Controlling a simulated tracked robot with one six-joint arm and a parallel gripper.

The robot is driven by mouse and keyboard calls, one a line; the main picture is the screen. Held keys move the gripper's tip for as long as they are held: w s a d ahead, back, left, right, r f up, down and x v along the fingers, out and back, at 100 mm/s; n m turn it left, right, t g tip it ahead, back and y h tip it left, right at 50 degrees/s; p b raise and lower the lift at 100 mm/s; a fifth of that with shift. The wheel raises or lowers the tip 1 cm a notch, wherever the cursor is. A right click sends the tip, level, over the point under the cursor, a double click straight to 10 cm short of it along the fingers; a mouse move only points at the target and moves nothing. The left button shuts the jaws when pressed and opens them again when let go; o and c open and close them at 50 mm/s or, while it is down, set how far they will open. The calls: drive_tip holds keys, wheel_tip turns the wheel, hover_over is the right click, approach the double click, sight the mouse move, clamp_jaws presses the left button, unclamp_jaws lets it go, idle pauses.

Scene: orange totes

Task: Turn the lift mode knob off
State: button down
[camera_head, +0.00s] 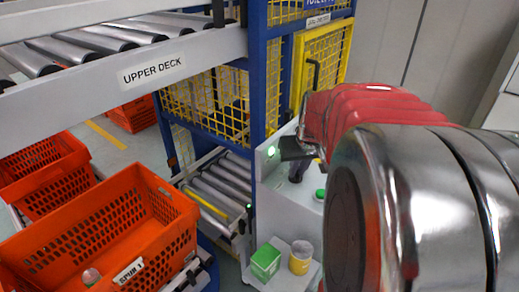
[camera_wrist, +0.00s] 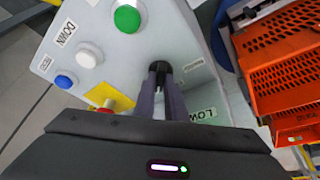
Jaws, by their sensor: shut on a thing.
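The black knob (camera_wrist: 160,66) stands on the light grey control panel (camera_wrist: 110,62) in the wrist view. My gripper (camera_wrist: 161,80) is shut on it, with one dark finger on each side. The gripper hides much of the knob, and its pointer direction cannot be told. In the head view my gripper (camera_head: 297,173) reaches down to the panel (camera_head: 268,205) beside the blue post, and the knob is not clearly seen there.
Around the knob are a green button (camera_wrist: 127,18), a white button (camera_wrist: 89,55), a blue button (camera_wrist: 65,80) and a red button (camera_wrist: 105,111) on yellow. Orange totes (camera_head: 112,228) stand at left.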

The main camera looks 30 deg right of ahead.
drive_tip(key=shift+d+n+y, duration=0.1)
drive_tip(key=shift+n+y, duration=0.2)
drive_tip(key=shift+n, duration=0.3)
drive_tip(key=n+y, duration=0.1)
drive_tip(key=n, duration=0.1)
drive_tip(key=shift+d+n, duration=0.15)
drive_tip(key=shift+n, duration=0.25)
drive_tip(key=shift+d+n+y, duration=0.1)
drive_tip(key=shift+n+y, duration=0.8)
drive_tip(key=shift+n, duration=1.4)
drive_tip(key=c, duration=1.8)
unclamp_jaws()
